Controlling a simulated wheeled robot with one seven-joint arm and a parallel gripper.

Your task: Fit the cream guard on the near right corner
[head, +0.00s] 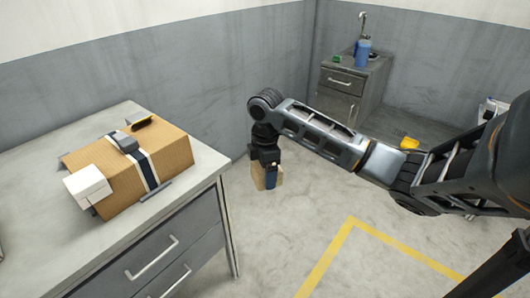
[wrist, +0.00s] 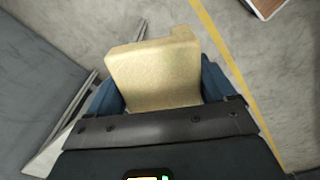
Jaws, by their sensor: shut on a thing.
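My gripper (head: 268,178) is shut on the cream guard (wrist: 153,75), a pale block with a raised edge that fills the space between the blue fingers in the wrist view. In the head view the guard (head: 259,177) hangs over the floor, to the right of the workbench. The brown carton (head: 165,165) lies on the bench top with a dark strap and buckle around it. A white corner piece (head: 87,186) sits at its left end. The carton's near right corner looks bare.
The grey workbench (head: 205,185) has drawers below its top. A dark strip (head: 157,190) lies at the carton's near side and a dark piece (head: 143,122) is at its far edge. A grey cabinet (head: 350,85) with a blue bottle (head: 363,55) stands at the back. The floor between is open.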

